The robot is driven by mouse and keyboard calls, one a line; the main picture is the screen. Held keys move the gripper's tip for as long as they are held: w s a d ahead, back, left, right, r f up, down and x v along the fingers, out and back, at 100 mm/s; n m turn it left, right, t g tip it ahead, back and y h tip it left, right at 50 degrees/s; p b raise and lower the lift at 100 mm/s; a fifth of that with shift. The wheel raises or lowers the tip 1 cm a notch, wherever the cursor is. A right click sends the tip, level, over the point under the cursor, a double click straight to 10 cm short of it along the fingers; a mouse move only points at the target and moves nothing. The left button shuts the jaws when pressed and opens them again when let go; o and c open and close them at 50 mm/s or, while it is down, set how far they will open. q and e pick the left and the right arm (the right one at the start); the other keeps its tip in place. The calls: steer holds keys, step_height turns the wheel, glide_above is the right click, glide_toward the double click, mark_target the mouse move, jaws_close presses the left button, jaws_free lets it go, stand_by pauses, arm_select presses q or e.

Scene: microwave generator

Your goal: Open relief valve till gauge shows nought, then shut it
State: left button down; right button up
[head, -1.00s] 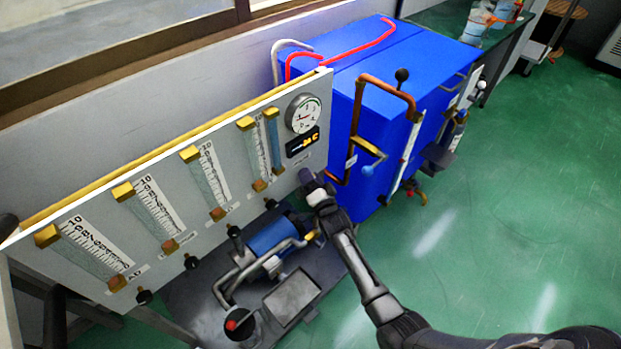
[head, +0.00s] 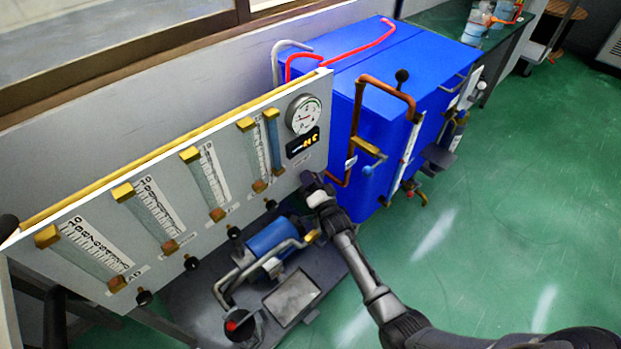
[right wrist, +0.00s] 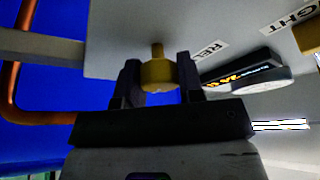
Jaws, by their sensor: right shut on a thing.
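The relief valve is a brass knob (right wrist: 158,74) under a label that begins "REL" in the right wrist view. My right gripper (right wrist: 159,84) has its two dark fingers on either side of this knob and is shut on it. In the head view the right gripper (head: 311,181) is at the lower right corner of the panel and hides the knob. The round white gauge (head: 303,114) is on the panel above it. Its needle is too small to read. My left gripper is not in view.
A dark digital display (head: 303,142) sits below the gauge; its digits are blurred. The grey panel (head: 88,215) carries several flow tubes. A blue cabinet (head: 385,130) with copper pipes stands close on the right. A pump (head: 270,240) lies below the panel. Green floor is clear on the right.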

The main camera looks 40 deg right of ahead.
steer(key=n+y, duration=0.1)
steer(key=n, duration=0.2)
steer(key=n+t+y, duration=0.1)
steer(key=n, duration=0.1)
steer(key=shift+n+y, duration=0.3)
steer(key=shift+n, duration=0.1)
steer(key=n+y, duration=0.1)
steer(key=n, duration=0.1)
steer(key=n+t+y, duration=0.1)
steer(key=n, duration=0.2)
steer(key=shift+y, duration=0.3)
steer(key=n+y, duration=0.1)
steer(key=n, duration=0.1)
steer(key=n+y, duration=0.1)
steer(key=n, duration=0.2)
steer(key=shift+y, duration=0.4)
steer(key=shift+a+n+g+y, duration=0.1)
steer(key=shift+n+g+y, duration=0.3)
steer(key=shift+n, duration=0.85)
steer(key=shift+n+g+y, duration=0.1)
steer(key=shift+n+y, duration=0.6)
steer(key=shift+n, duration=0.55)
steer(key=o, duration=0.9)
steer(key=shift+o, duration=0.2)
